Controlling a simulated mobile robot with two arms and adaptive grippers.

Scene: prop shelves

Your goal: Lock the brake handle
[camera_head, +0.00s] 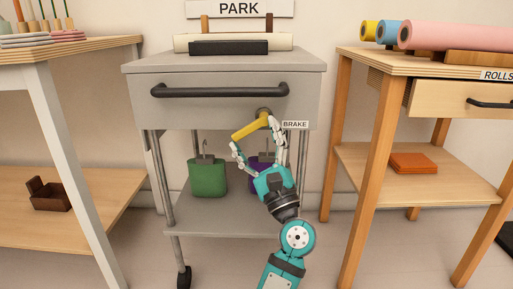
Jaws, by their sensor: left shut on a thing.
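My left gripper (257,139) reaches up from below, one finger near the handle's left end and the other near the pivot. It is shut on the handle. The exact contact points are too small to make out. My right gripper is not in view.
A green bag (207,177) and a partly hidden purple bag (256,176) are on the cart's lower shelf. A dark drawer pull (220,91) is above the handle. Wooden tables stand left (65,51) and right (365,140), with narrow floor gaps between.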

